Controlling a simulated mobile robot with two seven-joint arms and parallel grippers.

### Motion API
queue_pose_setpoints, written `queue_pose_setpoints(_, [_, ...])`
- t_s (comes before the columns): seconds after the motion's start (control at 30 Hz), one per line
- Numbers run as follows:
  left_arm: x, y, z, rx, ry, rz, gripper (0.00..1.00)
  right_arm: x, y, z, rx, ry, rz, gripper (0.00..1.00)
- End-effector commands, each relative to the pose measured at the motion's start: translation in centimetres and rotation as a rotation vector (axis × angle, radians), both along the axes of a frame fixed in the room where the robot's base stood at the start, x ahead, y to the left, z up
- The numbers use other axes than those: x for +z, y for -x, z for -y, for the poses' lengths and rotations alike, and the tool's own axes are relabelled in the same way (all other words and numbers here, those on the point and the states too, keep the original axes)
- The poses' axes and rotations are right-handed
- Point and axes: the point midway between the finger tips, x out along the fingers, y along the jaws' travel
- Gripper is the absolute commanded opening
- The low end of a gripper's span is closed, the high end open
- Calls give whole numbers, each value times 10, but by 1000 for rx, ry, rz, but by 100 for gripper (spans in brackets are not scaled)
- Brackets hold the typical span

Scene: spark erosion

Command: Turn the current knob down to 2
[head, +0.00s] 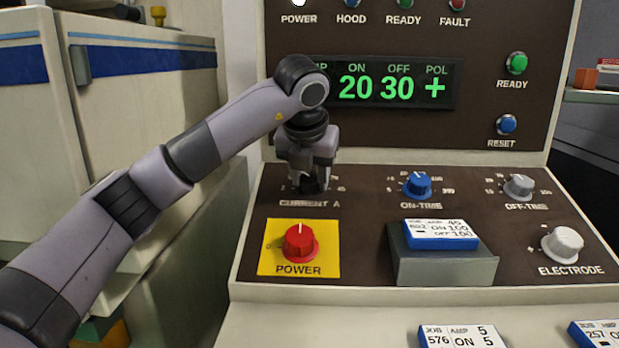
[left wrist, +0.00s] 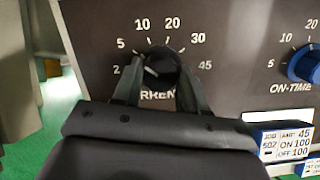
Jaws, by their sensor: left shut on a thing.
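The current knob (left wrist: 163,66) is a dark round knob on the panel. Its scale runs 2, 5, 10, 20, 30, 45. My left gripper (head: 313,186) is at the current knob, above the "CURRENT A" label, and hides most of it in the head view. In the left wrist view the two fingers (left wrist: 160,78) stand on either side of the knob, shut on it. A pale mark shows on the knob's left part; the exact number it points to is hard to tell. The display (head: 400,88) shows ON 20, OFF 30, POL +; my arm hides its current value.
A red power knob (head: 300,243) is below my gripper. The blue on-time knob (head: 417,185), grey off-time knob (head: 519,187) and white electrode knob (head: 562,244) are to the right. A job card (head: 440,235) rests on a grey block (head: 445,268).

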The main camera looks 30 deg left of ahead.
Motion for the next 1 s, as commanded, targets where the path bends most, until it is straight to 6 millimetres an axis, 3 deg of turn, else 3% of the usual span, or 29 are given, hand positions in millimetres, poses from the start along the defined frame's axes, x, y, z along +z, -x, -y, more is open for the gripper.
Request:
queue_pose_setpoints(0.6, [0, -1, 1, 500, 156, 96, 12, -5, -2, -2, 2, -5, 0, 43])
queue_pose_setpoints(1.0, [1, -1, 2, 648, 203, 124, 12, -6, -2, -2, 2, -7, -1, 43])
